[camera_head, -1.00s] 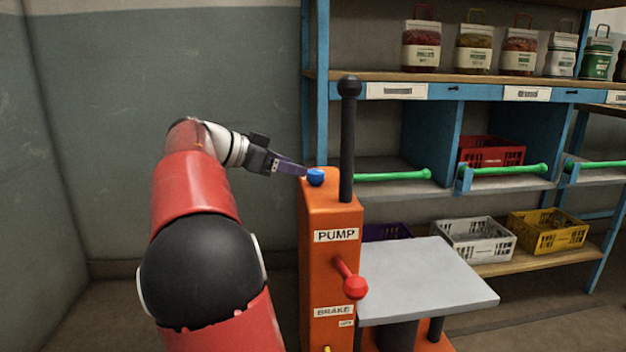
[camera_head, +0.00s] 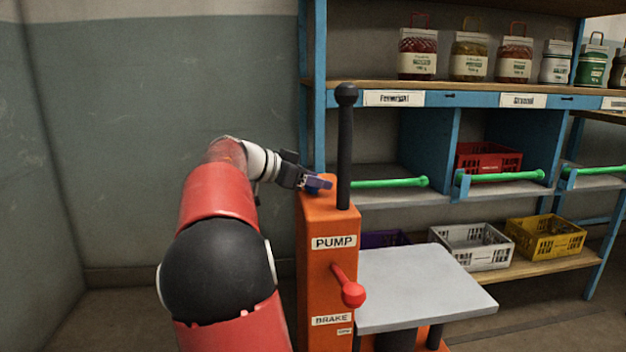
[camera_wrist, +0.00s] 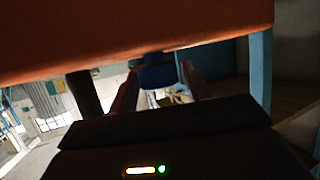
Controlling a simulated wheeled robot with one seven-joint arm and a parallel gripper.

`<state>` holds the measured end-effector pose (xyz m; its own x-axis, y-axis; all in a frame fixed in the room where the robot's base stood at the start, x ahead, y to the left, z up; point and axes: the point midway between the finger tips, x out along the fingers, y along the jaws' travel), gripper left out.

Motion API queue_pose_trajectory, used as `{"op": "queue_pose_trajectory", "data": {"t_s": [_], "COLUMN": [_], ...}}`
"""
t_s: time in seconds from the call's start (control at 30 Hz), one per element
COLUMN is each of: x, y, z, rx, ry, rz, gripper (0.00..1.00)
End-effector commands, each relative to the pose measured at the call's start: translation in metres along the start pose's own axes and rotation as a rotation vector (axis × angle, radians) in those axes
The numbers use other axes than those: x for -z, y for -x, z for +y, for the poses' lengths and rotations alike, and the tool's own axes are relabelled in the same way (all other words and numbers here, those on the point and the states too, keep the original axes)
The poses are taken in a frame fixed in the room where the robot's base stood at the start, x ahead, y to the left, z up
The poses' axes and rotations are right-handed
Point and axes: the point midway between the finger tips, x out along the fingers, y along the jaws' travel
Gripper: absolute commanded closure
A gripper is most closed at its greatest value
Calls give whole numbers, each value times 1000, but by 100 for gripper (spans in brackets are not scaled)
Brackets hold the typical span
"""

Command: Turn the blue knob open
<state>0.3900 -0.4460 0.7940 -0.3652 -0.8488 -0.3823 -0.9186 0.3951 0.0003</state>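The blue knob sits on top of the orange pump post (camera_head: 313,222), mostly hidden behind my gripper in the head view. In the wrist view the blue knob (camera_wrist: 158,72) shows between the two fingers, against the dark orange post (camera_wrist: 130,30). My gripper (camera_head: 319,183) is at the post's top, left of the black lever. In the wrist view my gripper (camera_wrist: 162,88) is open, one finger on each side of the knob. A narrow gap shows at the right finger; contact at the left one is unclear.
The upright black lever (camera_head: 345,150) stands just right of my gripper. A red-knobbed lever (camera_head: 350,290) juts from the post above the BRAKE label. A grey platform (camera_head: 425,285) lies to the right. Shelves with green bars (camera_head: 390,182), crates and jars stand behind. The left side is free.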

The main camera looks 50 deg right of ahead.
Motion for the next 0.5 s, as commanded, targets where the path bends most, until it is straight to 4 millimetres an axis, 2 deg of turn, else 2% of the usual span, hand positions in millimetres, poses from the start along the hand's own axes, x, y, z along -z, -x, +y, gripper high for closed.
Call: {"op": "queue_pose_trajectory", "data": {"t_s": [0.03, 0.23, 0.5], "x": [0, 0, -4], "y": [0, 0, -2], "z": [0, 0, 0], "rx": [0, 0, 76], "ry": [0, 0, 26], "rz": [0, 0, -2], "gripper": [59, 85, 86]}}
